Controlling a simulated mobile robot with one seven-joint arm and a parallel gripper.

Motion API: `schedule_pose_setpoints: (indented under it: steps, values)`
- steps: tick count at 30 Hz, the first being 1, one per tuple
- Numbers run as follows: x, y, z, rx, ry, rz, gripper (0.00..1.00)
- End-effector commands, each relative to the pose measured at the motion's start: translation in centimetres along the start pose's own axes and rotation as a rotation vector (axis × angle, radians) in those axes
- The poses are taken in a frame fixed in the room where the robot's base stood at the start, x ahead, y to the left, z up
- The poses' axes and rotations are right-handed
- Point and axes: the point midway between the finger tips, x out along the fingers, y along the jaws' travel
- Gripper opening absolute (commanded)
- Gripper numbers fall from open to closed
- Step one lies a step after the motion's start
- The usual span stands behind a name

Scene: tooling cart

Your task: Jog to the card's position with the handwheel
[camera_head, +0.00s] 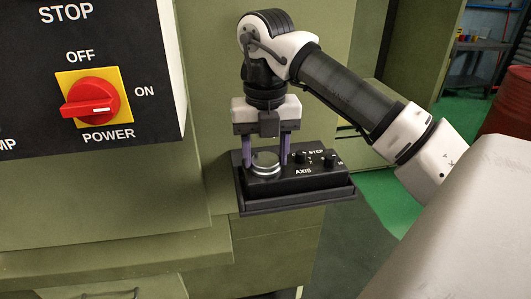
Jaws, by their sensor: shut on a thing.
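The handwheel (265,161) is a small silver-grey disc at the left end of a black pendant box (303,184) marked AXIS and STEP. My gripper (265,154) points down over it, its two purple fingers at the wheel's left and right sides, shut on it. Two black knobs stand on the box right of the wheel: the STEP/axis knob (300,156) and another at the right end (330,160). The wheel's scale is too small to read. No card can be made out in this view.
The box sits on a dark shelf (300,203) fixed to the green machine cabinet (205,120). A black panel (30,95) with a red power switch (88,102) on a yellow plate is at the left. A red drum (512,105) stands at the far right.

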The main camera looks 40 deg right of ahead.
Motion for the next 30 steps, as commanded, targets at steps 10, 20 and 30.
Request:
schedule_pose_setpoints:
  steps: [10, 20, 30]
  values:
    - [-0.03, 0.01, 0.0, -0.007, 0.0, 0.0, 0.27]
    - [-0.02, 0.01, 0.0, -0.006, 0.0, 0.0, 0.72]
    - [-0.58, 0.0, 0.01, -0.006, 0.0, 0.0, 0.72]
